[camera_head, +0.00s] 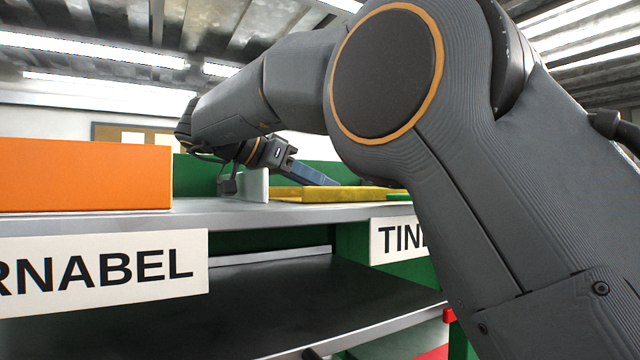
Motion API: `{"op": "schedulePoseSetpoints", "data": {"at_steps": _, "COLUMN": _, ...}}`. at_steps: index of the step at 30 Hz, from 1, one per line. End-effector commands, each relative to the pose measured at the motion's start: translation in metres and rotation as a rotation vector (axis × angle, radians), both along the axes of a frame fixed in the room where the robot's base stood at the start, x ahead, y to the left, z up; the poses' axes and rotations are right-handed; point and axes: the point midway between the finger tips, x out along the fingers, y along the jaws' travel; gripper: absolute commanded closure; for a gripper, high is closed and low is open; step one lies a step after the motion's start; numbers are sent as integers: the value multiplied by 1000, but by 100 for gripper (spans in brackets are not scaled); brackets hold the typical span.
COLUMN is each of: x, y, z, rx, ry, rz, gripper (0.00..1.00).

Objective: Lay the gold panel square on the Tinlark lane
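A flat gold panel (340,194) lies on the grey upper shelf, right of a small white upright plate; my arm covers its right end. My gripper (318,177) reaches over the panel from the left, its fingers slanting down to the right. Its tips are at or just above the panel's far side; I cannot tell whether they touch it, nor whether they are open or shut. A white sign reading "TIN" (395,240), its rest hidden by my arm, hangs at the shelf front, right of centre. The lane behind it is mostly hidden.
A large orange block (85,176) stands on the shelf at left, above a sign ending "RNABEL" (105,271). The white upright plate (257,186) stands left of the panel. A dark lower bay (290,300) is empty where visible. A green edge (399,197) shows at the panel's right.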

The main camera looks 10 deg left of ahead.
Motion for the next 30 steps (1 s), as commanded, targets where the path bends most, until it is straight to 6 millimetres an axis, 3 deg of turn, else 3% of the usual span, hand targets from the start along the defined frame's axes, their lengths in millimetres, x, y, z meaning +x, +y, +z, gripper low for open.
{"op": "schedulePoseSetpoints", "data": {"at_steps": 11, "x": 0, "y": 1, "z": 4, "rx": 0, "ry": 0, "rz": 1, "gripper": 74}}
{"op": "schedulePoseSetpoints", "data": {"at_steps": 24, "x": -44, "y": 62, "z": 32, "rx": 2, "ry": -2, "rz": 3, "gripper": 74}}
{"op": "schedulePoseSetpoints", "data": {"at_steps": 30, "x": -59, "y": 81, "z": 44, "rx": 1, "ry": -1, "rz": 1, "gripper": 74}}
